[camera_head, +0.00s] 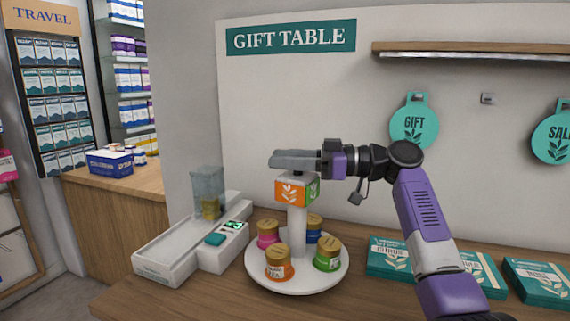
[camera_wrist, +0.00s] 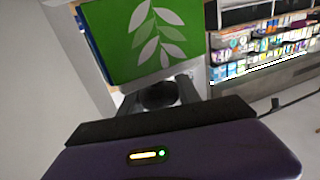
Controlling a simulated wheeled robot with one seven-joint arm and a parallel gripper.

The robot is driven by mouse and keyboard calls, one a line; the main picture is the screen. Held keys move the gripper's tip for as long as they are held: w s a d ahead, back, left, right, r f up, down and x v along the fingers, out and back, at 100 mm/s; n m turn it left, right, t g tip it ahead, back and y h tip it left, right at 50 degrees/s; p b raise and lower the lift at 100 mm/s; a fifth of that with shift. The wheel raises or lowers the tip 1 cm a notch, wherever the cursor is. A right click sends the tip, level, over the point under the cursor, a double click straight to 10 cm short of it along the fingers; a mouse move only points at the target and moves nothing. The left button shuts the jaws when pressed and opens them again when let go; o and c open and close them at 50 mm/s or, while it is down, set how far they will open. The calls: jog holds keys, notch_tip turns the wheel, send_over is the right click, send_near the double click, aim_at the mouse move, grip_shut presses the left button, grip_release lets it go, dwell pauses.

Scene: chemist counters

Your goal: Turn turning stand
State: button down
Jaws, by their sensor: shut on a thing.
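The turning stand (camera_head: 298,230) is a white round plate with a central white post, on the wooden counter. Its head has an orange leaf face (camera_head: 290,192) at the front and a green leaf face (camera_head: 313,188) at the right. In the wrist view a green leaf face (camera_wrist: 150,38) shows close up. Several gold-lidded jars stand on the plate, among them an orange jar (camera_head: 279,269) and a green jar (camera_head: 328,262). My gripper (camera_head: 293,160) reaches in from the right at the top of the head and is shut on the stand; its fingers hide the exact contact.
A white device with a clear container (camera_head: 208,185) stands close left of the plate. Teal boxes (camera_head: 389,256) lie to the right, behind and beside my arm. A wall shelf (camera_head: 470,49) and round teal tags (camera_head: 413,121) are behind. Some counter in front is bare.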

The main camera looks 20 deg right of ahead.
jog(key=shift+s+a+f+n+g+y, duration=0.15)
jog(key=shift+n+g+y, duration=0.1)
jog(key=shift+n+g, duration=0.4)
jog(key=shift+s+n+g+y, duration=0.1)
jog(key=shift+n+g+y, duration=0.2)
jog(key=shift+g, duration=0.55)
jog(key=c, duration=0.9)
grip_release()
jog(key=shift+o, duration=0.2)
jog(key=shift+s+d, duration=0.1)
jog(key=shift+d, duration=0.45)
jog(key=v, duration=0.6)
jog(key=shift+d, duration=0.3)
jog(key=shift+s, duration=0.15)
